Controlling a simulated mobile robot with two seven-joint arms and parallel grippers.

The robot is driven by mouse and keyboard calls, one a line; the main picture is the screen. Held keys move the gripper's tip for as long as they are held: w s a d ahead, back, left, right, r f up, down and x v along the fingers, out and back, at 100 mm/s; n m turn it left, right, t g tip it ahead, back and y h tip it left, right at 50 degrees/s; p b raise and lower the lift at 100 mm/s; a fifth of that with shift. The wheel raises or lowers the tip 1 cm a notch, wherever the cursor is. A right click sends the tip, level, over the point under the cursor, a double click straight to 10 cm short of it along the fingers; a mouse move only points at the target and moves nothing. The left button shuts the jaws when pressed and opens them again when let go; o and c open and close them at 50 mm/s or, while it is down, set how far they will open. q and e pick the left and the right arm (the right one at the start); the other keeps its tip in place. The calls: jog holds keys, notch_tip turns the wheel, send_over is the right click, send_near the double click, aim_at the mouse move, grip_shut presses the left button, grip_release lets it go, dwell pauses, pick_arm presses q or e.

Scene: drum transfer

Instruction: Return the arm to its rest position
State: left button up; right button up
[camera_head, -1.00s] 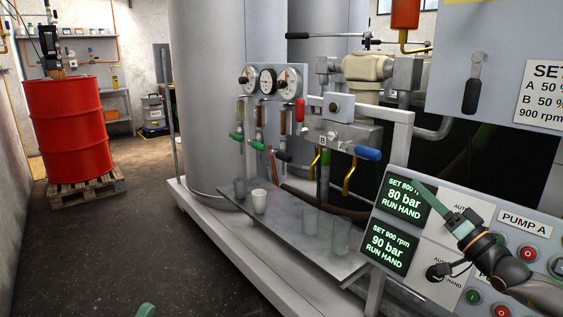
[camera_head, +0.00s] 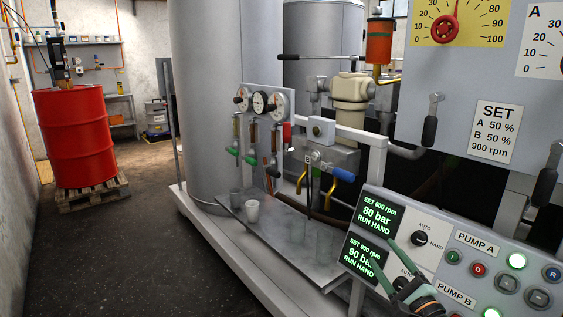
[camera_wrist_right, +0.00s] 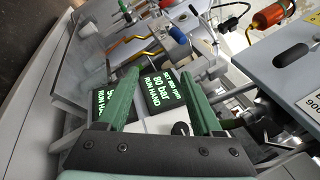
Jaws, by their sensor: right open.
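My right gripper (camera_head: 381,252) is at the lower right of the head view, in front of the control panel (camera_head: 450,216). Its two green fingers are apart with nothing between them. The right wrist view shows the same open fingers (camera_wrist_right: 160,62) with the green-lit displays (camera_wrist_right: 158,93) behind them. In the head view the gripper partly covers the lower display (camera_head: 357,256), which reads 90 bar, and is near the lower selector knob. I cannot tell whether it touches the panel. My left gripper is out of view.
A metal shelf (camera_head: 285,245) with cups (camera_head: 252,211) lies left of the panel, below gauges (camera_head: 260,102) and valve handles. A large grey tank (camera_head: 210,100) stands behind. A red drum (camera_head: 75,137) on a pallet (camera_head: 92,195) is far left. The dark floor (camera_head: 110,260) between is clear.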

jog(key=s+a+f+m+g+h+p, duration=0.25)
jog(key=s+m+p, duration=0.35)
jog(key=m, duration=0.6)
jog(key=s+a+f+m+g+h+p, duration=0.1)
jog(key=s+a+f+m+g+p, duration=0.25)
jog(key=s+m+p, duration=0.6)
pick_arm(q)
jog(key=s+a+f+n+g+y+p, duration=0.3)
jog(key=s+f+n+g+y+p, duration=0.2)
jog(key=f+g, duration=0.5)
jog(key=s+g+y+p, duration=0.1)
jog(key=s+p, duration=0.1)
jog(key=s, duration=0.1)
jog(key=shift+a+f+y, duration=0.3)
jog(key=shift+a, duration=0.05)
pick_arm(e)
jog(key=s+m+g, duration=0.4)
jog(key=s+m, duration=1.4)
jog(key=m, duration=0.9)
jog(key=shift+s+a, duration=0.25)
jog(key=shift+a, duration=0.15)
